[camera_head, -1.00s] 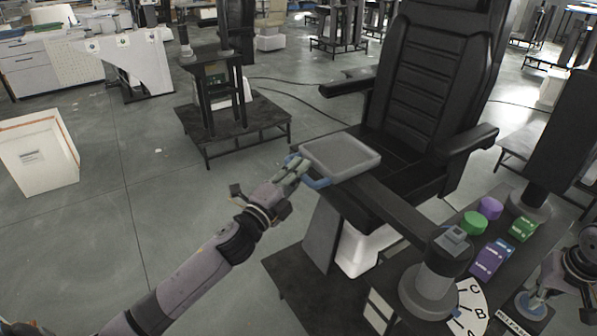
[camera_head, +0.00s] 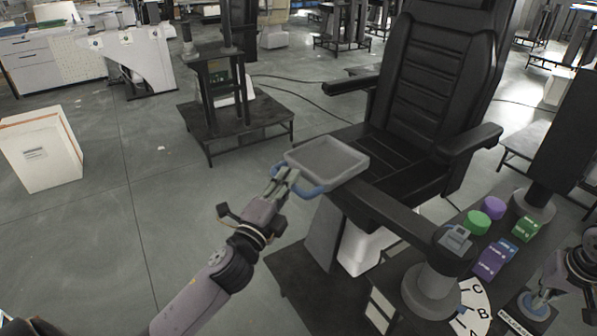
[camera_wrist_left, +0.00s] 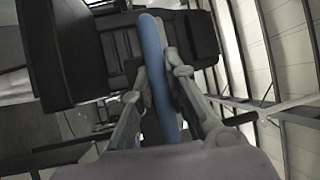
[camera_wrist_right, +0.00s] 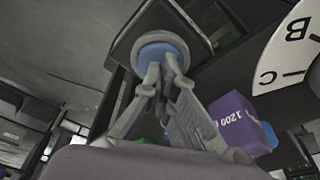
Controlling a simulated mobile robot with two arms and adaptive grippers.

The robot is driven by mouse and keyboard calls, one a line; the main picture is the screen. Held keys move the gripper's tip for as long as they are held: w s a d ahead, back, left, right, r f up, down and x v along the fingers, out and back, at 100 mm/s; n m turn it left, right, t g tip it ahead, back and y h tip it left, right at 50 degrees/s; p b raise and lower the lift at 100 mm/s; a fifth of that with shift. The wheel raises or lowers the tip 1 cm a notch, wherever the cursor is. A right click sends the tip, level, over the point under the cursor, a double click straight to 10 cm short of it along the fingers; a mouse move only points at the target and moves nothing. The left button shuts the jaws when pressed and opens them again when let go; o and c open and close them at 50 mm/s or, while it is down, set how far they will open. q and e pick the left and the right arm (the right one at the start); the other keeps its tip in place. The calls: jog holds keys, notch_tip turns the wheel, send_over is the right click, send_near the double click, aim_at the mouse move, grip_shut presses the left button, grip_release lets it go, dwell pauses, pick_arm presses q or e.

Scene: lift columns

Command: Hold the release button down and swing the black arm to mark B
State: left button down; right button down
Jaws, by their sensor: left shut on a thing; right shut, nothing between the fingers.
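The black arm (camera_head: 397,212) reaches from the grey pivot post (camera_head: 433,288) to a grey tray (camera_head: 325,165) over the chair seat's front edge. My left gripper (camera_head: 284,181) is shut on the blue handle at the tray's end; the handle (camera_wrist_left: 153,65) runs between its fingers in the left wrist view. The lettered dial (camera_head: 474,304) with C, B and A sits by the post; which mark the arm points to is unclear. The blue release button (camera_wrist_right: 160,48) is in a grey ring. My right gripper (camera_wrist_right: 166,68) is shut and empty, fingertips overlapping the button's lower edge, apparently touching; depression is unclear.
Green and purple knobs (camera_head: 478,222) and purple and green boxes (camera_head: 494,258) stand on the table behind the dial. The black chair (camera_head: 430,90) is beside the arm. A white box (camera_head: 40,150) stands far left. The floor left of the tray is open.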

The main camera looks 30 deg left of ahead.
jog(key=shift+s+f, duration=0.1)
pick_arm(q)
jog(key=s+n+y, duration=0.2)
jog(key=s+y, duration=0.2)
jog(key=s, duration=0.4)
jog(key=shift+d+n+g, duration=0.3)
jog(key=shift+d, duration=0.05)
jog(key=shift+s, duration=0.1)
jog(key=c, duration=1.6)
grip_release()
jog(key=shift+o, duration=0.2)
pick_arm(e)
jog(key=shift+d, duration=0.1)
